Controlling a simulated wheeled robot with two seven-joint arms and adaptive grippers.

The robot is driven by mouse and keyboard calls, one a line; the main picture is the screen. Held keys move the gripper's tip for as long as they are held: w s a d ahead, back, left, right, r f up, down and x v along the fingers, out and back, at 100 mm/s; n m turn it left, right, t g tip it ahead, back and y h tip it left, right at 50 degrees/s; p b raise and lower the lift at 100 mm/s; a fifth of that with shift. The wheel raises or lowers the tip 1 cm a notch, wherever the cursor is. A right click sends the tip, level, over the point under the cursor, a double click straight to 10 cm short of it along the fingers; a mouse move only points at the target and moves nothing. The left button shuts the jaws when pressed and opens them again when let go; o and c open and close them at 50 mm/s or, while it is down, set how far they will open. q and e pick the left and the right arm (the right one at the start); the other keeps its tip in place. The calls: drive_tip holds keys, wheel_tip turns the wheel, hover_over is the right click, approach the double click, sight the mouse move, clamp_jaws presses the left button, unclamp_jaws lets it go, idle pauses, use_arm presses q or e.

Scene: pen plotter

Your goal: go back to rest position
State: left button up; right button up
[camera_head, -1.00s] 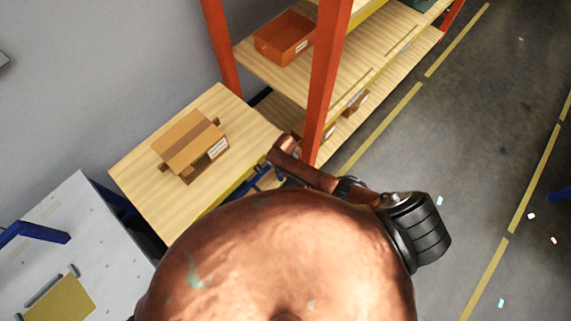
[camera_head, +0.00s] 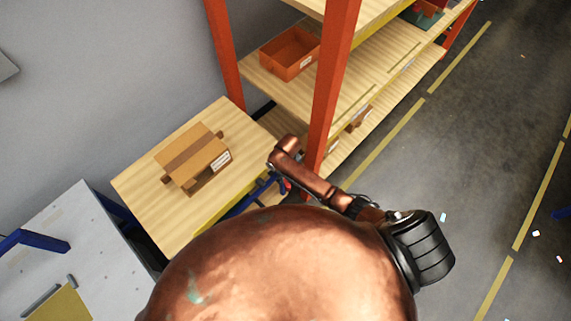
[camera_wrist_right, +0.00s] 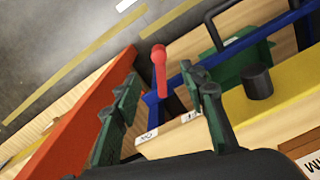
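The rest position is not marked by any object in view. In the right wrist view my right gripper (camera_wrist_right: 163,100) shows two green fingers, spread apart with a clear gap between them. A red-knobbed lever (camera_wrist_right: 159,68) shows in the gap, with a blue frame behind it; I see no finger closed on it. The head view shows no gripper fingers clearly. My left gripper is not in view. My large copper-coloured body hides the lower middle of the head view.
A wooden table (camera_head: 135,185) with a taped cardboard box (camera_head: 196,160) stands beside a rack with an orange post (camera_head: 330,90) and an orange bin (camera_head: 290,52). A pale plotter-like table (camera_head: 100,275) is at lower left. Grey floor (camera_head: 480,130) is open at right.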

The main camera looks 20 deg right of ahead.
drive_tip(key=s+d+r+t+y, duration=0.15)
drive_tip(key=s+r, duration=0.25)
drive_tip(key=s, duration=0.6)
drive_tip(key=s+d+r+m+t+h, duration=0.1)
drive_tip(key=s+d+r+t+h, duration=0.1)
drive_tip(key=s+d+r, duration=1.1)
wheel_tip(320, 180, down, 36)
drive_tip(key=s+a+g+b, duration=0.1)
drive_tip(key=s+a+b, duration=0.1)
drive_tip(key=b, duration=0.5)
use_arm(q)
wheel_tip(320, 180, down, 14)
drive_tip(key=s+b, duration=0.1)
drive_tip(key=b, duration=0.6)
use_arm(e)
drive_tip(key=s+f, duration=1)
drive_tip(key=f, duration=0.3)
drive_tip(key=s+f+n+g, duration=0.1)
drive_tip(key=s+f, duration=0.8)
drive_tip(key=f, duration=0.4)
drive_tip(key=shift+s+a+f, duration=0.15)
drive_tip(key=shift+s+a, duration=0.05)
drive_tip(key=shift+s, duration=0.2)
drive_tip(key=shift+s+f+g, duration=0.1)
drive_tip(key=shift+s+g, duration=0.15)
drive_tip(key=shift+s, duration=0.1)
drive_tip(key=shift+c, duration=0.2)
